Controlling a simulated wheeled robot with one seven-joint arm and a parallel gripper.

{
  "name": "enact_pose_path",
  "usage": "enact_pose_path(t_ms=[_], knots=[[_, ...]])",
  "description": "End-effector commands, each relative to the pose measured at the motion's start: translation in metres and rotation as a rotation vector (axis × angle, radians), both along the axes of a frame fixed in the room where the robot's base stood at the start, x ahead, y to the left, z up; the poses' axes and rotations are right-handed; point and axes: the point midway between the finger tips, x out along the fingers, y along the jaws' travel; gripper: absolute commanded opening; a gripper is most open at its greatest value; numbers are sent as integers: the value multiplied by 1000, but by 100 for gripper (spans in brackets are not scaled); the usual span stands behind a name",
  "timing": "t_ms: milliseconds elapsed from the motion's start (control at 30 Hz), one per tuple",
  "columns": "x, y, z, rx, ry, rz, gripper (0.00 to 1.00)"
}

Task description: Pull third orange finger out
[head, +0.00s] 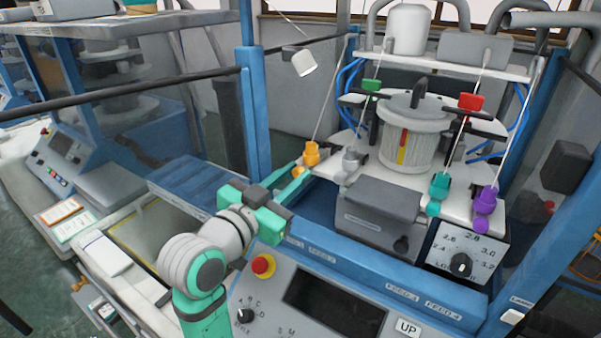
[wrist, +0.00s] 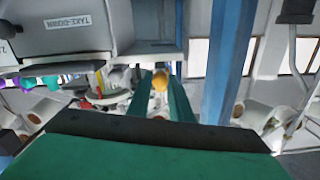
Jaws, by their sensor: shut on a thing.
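The orange finger (head: 311,154) sits at the left edge of the machine's white plate in the head view, with a thin rod or yarn running up from it. It is the only orange finger I can make out. My gripper (head: 303,170) reaches up to it from the lower left and is shut on it. In the wrist view the orange finger (wrist: 160,80) shows as a rounded tip between the two green fingers of my gripper (wrist: 161,92). Its lower part is hidden by the fingers.
A grey finger (head: 351,160) stands just right of the orange one. A teal finger (head: 438,187) and a purple finger (head: 486,203) are further right. A grey box (head: 378,212) and a blue post (head: 253,115) flank my gripper. The control panel (head: 325,300) is in front.

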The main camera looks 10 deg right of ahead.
Motion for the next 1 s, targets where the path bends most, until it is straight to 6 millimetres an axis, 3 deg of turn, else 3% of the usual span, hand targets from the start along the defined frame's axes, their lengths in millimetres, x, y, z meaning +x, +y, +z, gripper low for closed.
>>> enact_pose_path(t_ms=[267, 300, 367, 767, 1000], knots=[[-2, 4, 0, 1, 1, 0, 0], [-2, 4, 0, 1, 1, 0, 26], [-2, 4, 0, 1, 1, 0, 38], [-6, 9, 0, 1, 0, 2, 38], [-33, 38, 0, 0, -2, 7, 38]])
